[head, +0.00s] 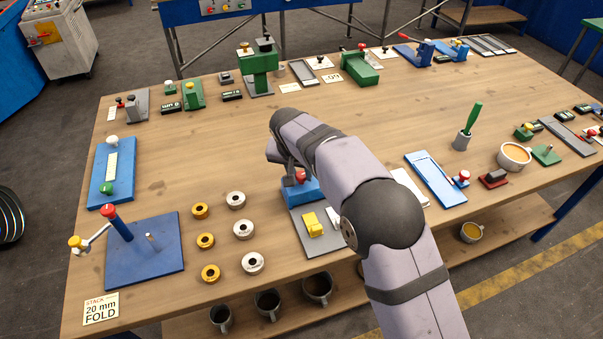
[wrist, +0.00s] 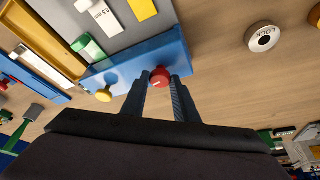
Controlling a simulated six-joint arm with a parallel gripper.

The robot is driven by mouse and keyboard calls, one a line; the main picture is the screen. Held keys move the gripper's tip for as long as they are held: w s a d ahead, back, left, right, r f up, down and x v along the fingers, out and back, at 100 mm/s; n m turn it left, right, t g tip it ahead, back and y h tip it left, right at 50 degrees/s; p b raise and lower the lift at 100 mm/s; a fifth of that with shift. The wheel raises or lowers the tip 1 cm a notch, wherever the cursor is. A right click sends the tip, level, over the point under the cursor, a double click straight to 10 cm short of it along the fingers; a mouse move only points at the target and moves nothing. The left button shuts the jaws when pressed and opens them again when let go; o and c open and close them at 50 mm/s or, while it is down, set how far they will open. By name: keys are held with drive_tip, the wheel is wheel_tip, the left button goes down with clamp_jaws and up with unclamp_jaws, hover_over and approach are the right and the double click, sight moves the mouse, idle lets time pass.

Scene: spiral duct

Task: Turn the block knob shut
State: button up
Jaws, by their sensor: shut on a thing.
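A blue block (head: 302,192) stands at the back of a grey plate near the middle of the table. It also shows in the wrist view (wrist: 133,68), with a red knob (wrist: 159,77) on its near side and a yellow knob (wrist: 103,95) to the left. The red knob (head: 301,175) is also visible in the head view. My gripper (wrist: 160,82) is shut on the red knob, one finger on each side. In the head view, my arm hides part of the gripper. I cannot tell the knob's turn angle.
A yellow piece (head: 313,225) sits on the grey plate (head: 316,243). Gold and silver rings (head: 243,229) lie to the left. A blue plate with a red-topped post (head: 130,265) is farther left. A blue slide fixture (head: 436,178) lies right of my arm. Table behind the block is clear.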

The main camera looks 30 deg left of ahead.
drive_tip(key=shift+a+m+h, duration=0.1)
drive_tip(key=shift+m+h, duration=0.4)
drive_tip(key=shift+m, duration=0.6)
drive_tip(key=o, duration=1)
drive_tip(key=shift+o, duration=0.2)
drive_tip(key=shift+r, duration=0.1)
drive_tip(key=b+v, duration=0.2)
drive_tip(key=v, duration=0.5)
drive_tip(key=shift+s+r, duration=0.1)
